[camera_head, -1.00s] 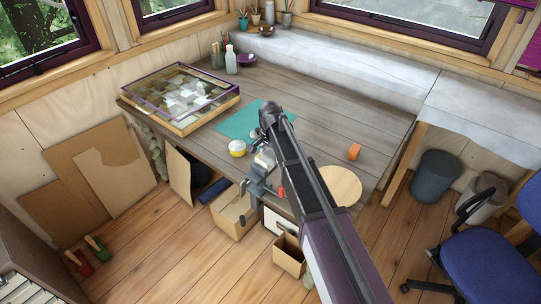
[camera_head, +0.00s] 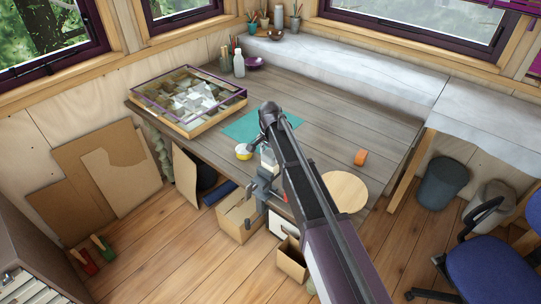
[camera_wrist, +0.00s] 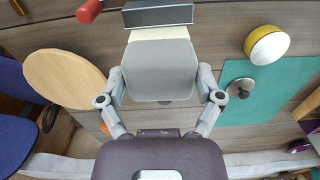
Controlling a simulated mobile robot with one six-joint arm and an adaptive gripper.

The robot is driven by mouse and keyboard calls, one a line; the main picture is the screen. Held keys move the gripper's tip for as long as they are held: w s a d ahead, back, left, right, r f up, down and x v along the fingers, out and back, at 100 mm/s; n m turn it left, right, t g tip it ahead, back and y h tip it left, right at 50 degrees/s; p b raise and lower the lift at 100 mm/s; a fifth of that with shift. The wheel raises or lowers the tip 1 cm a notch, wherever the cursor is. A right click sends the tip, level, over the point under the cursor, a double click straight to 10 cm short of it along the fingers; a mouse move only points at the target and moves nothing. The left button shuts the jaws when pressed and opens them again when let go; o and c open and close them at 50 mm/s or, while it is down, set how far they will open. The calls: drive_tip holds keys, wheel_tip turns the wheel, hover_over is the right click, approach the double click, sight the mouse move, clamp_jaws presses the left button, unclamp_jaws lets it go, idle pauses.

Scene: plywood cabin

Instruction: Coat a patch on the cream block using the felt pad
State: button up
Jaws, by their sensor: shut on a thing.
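My gripper (camera_wrist: 162,98) is shut on the felt pad (camera_wrist: 162,72), a grey rounded square held between its two fingers in the wrist view. The cream block shows as a pale strip (camera_wrist: 158,33) just beyond the pad's far edge, against the dark vise (camera_wrist: 158,15). The pad covers the rest of the block. I cannot tell whether pad and block touch. A yellow-and-white bowl (camera_wrist: 267,44) stands by the teal mat (camera_wrist: 285,88).
A round wooden board (camera_head: 344,191) and an orange roll (camera_head: 361,157) lie right of my arm. A glass-topped case (camera_head: 190,98) stands on the table's left. A metal disc with a knob (camera_wrist: 240,88) lies on the mat.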

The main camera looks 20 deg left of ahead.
sight(264, 152)
drive_tip(key=shift+a, duration=0.1)
drive_tip(key=shift+w+a+f, duration=0.1)
drive_tip(key=shift+w+a, duration=0.25)
drive_tip(key=shift+a, duration=0.35)
drive_tip(key=shift+w+a, duration=0.3)
drive_tip(key=shift+a, duration=0.4)
drive_tip(key=shift+s+d, duration=0.1)
drive_tip(key=shift+s+d, duration=0.3)
drive_tip(key=shift+d, duration=0.4)
drive_tip(key=shift+s+d, duration=0.25)
drive_tip(key=shift+d, duration=0.45)
drive_tip(key=shift+d, duration=0.1)
drive_tip(key=shift+s+d, duration=0.4)
drive_tip(key=shift+d, duration=0.35)
drive_tip(key=shift+s+d, duration=0.35)
drive_tip(key=shift+d, duration=0.35)
drive_tip(key=shift+w+r+p, duration=0.1)
drive_tip(key=shift+r+p, duration=2.75)
drive_tip(key=shift+r, duration=0.1)
